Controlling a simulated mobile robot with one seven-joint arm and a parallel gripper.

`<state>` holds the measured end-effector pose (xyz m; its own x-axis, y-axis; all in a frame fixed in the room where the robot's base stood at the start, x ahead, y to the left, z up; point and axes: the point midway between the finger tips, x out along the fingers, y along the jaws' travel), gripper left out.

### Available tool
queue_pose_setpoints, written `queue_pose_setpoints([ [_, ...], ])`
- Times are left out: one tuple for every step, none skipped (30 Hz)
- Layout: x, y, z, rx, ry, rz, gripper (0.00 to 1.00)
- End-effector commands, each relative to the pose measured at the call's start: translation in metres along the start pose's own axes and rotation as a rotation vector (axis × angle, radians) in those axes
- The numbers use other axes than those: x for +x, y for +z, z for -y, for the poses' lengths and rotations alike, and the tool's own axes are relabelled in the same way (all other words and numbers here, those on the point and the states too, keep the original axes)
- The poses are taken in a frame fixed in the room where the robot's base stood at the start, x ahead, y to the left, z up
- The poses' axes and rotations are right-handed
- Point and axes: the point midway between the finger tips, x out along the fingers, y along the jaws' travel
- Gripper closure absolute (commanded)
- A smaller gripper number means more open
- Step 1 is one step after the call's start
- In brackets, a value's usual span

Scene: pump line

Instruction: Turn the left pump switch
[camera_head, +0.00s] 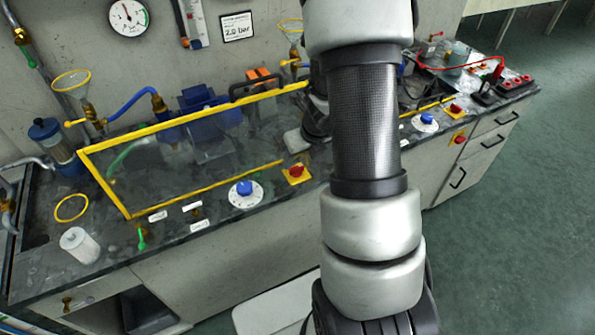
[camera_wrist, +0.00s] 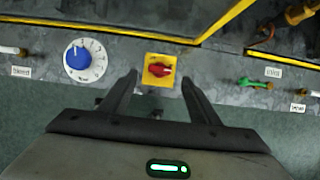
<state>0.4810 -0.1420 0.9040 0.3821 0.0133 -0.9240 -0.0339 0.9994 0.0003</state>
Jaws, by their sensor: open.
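The left pump switch is a red knob on a yellow square plate (camera_head: 295,173), on the front strip of the dark worktop, right of a blue dial. What looks like the same red switch (camera_wrist: 159,70) shows in the wrist view at the top middle. My gripper (camera_wrist: 159,79) is open, with one dark finger at each side of the yellow plate in that picture. The red knob shows between the fingertips, with nothing held. Contact and height above the switch cannot be told. In the head view my arm hides most of the gripper.
A blue dial (camera_wrist: 85,60) lies left of the switch. A yellow-edged clear guard (camera_head: 190,150) stands behind it. A green valve handle (camera_wrist: 252,83) is to the right. Another red switch (camera_head: 457,109) is further right. A white cylinder (camera_head: 80,245) stands at the left.

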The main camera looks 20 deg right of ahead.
Motion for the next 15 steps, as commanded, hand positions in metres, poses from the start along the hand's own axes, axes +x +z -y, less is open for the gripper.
queue_pose_setpoints([
  [0.016, -0.003, 0.001, 0.003, 0.000, -0.001, 0.44],
  [0.022, -0.003, 0.001, 0.002, 0.000, -0.001, 0.44],
  [0.029, -0.002, 0.000, 0.001, 0.001, -0.002, 0.44],
  [0.034, -0.002, 0.001, 0.002, 0.000, -0.001, 0.44],
  [0.038, -0.002, 0.001, 0.002, 0.000, 0.000, 0.44],
  [0.043, -0.002, 0.001, 0.001, 0.000, -0.001, 0.44],
  [0.047, -0.002, 0.000, 0.001, 0.000, -0.001, 0.44],
  [0.050, -0.001, 0.000, 0.000, 0.000, -0.001, 0.44],
  [0.053, -0.001, 0.000, 0.000, 0.000, 0.000, 0.44],
  [0.055, 0.000, 0.000, 0.000, 0.000, 0.001, 0.44],
  [0.056, 0.000, 0.000, 0.000, 0.000, 0.001, 0.44],
  [0.058, 0.000, 0.000, 0.000, 0.000, 0.000, 0.44],
  [0.059, 0.000, 0.000, 0.000, 0.000, 0.000, 0.44],
  [0.059, 0.000, 0.000, 0.000, 0.000, 0.000, 0.44],
  [0.060, 0.000, 0.000, 0.000, 0.000, 0.000, 0.44],
])
